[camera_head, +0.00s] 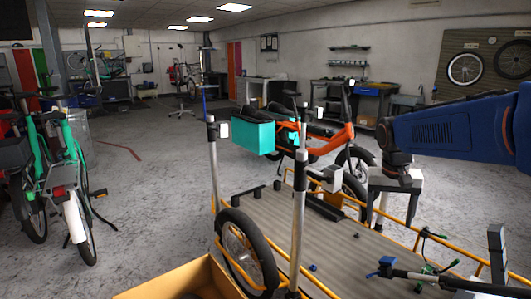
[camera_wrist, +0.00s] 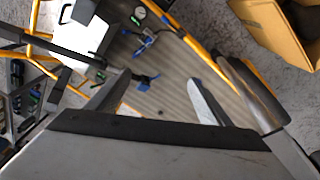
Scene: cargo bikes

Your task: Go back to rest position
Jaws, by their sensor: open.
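No contact with the deck is seen.
Upright posts (camera_head: 299,205) and a front wheel (camera_head: 245,250) stand at the deck's near left. A handlebar with blue and black parts (camera_head: 430,275) lies near the right. A cardboard box (camera_head: 180,283) is at the bottom. Open floor (camera_head: 150,190) lies left.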

